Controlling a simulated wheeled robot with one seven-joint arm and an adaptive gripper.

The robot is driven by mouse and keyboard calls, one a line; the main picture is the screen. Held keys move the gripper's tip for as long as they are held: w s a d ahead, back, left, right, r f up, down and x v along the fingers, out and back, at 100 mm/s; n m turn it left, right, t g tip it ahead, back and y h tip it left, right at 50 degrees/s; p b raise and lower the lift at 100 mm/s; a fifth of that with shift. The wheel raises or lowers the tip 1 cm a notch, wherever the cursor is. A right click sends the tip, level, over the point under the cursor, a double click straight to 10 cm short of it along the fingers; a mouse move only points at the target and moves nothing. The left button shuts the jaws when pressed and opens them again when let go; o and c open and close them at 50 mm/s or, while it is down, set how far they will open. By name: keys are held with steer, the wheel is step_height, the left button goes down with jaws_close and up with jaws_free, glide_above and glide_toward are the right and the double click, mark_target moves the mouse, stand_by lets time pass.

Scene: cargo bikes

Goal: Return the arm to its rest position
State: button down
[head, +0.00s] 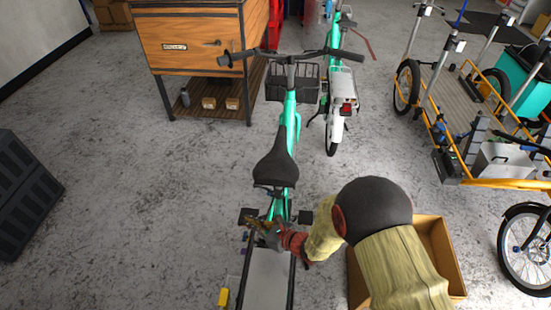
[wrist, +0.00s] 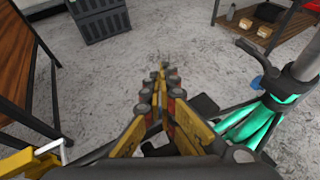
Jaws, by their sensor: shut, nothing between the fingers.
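My gripper (head: 252,222) is over the rear of a green cargo bike (head: 290,120), just behind and below its black saddle (head: 276,165) in the head view. My arm reaches in from the lower right. In the wrist view the yellow and black fingers (wrist: 162,72) are closed together with nothing between them, pointing over grey floor. The bike's green frame (wrist: 262,118) is close on the right of the fingers there. I cannot tell whether the gripper touches the bike.
A cardboard box (head: 440,255) stands on the floor beneath my arm. A wooden cabinet (head: 195,45) and a second green bike (head: 338,100) are behind. A cargo trike (head: 500,183) is at the right, a dark crate (head: 28,195) at the left.

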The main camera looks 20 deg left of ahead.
steer(key=s+d+n+g, duration=0.1)
steer(key=s+n+g, duration=0.1)
steer(key=s+n, duration=0.1)
steer(key=s+d+r+n+g+h, duration=0.1)
steer(key=s+n+g, duration=0.1)
steer(key=s, duration=0.4)
steer(key=s+d+n+g, duration=0.1)
steer(key=s+n+g, duration=0.2)
steer(key=s, duration=0.2)
steer(key=shift+d+r+n+h, duration=0.1)
steer(key=shift+r+n+h, duration=0.2)
steer(key=shift+h, duration=0.1)
steer(key=d+r+n+t+h, duration=0.4)
steer(key=d+r+n+h, duration=0.1)
steer(key=d+r, duration=1.2)
steer(key=d+r+n+t+h, duration=0.5)
steer(key=d+r, duration=1.2)
steer(key=d, duration=0.9)
steer(key=n+h, duration=0.1)
steer(key=n, duration=0.1)
steer(key=shift+w+r+n+p, duration=0.3)
steer(key=shift+w, duration=0.1)
